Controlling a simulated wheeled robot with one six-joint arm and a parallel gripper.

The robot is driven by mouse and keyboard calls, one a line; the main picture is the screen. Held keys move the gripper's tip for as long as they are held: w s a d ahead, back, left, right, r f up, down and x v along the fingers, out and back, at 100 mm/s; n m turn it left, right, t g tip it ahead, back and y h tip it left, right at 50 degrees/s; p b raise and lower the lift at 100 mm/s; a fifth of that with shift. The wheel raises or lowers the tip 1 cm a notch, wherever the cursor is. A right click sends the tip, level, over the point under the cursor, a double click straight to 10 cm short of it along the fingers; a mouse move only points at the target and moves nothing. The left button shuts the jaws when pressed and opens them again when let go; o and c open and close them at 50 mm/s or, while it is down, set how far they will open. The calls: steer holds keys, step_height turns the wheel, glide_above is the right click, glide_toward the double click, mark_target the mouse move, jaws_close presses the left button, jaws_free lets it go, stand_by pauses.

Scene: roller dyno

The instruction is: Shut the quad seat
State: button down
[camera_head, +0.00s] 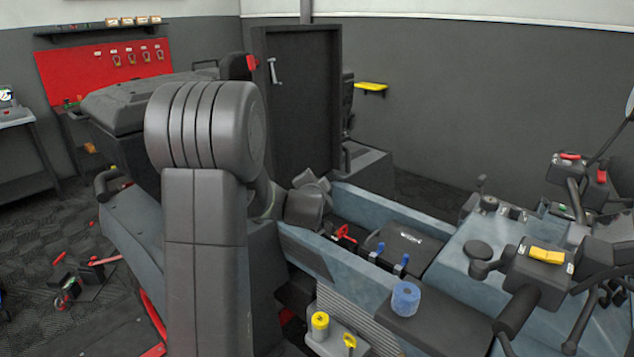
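The quad seat (312,100) stands upright in the middle of the view, hinged open, with its dark hollow underside facing me. A small metal latch piece (272,70) shows on its left part. Below it the blue-grey quad body (445,272) has an open bay holding a black box (405,245), a red part (343,234) and blue-topped pegs. My arm fills the left centre and hides part of the quad. Its wrist end reaches the bay's left end, low in front of the seat. My gripper's fingers cannot be made out clearly there.
A tray (338,340) with yellow-topped items is below. Handlebars (535,275) stand at right. Red tools (98,262) lie on the floor at left.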

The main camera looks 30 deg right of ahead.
stand_by(0.9)
steer(key=c, duration=1.8)
jaws_free()
steer(key=shift+o, duration=0.2)
steer(key=shift+s+a, duration=0.1)
steer(key=b+v, duration=0.3)
steer(key=v, duration=1)
steer(key=shift+s+a, duration=0.15)
steer(key=shift+a, duration=0.1)
steer(key=shift+r, duration=0.15)
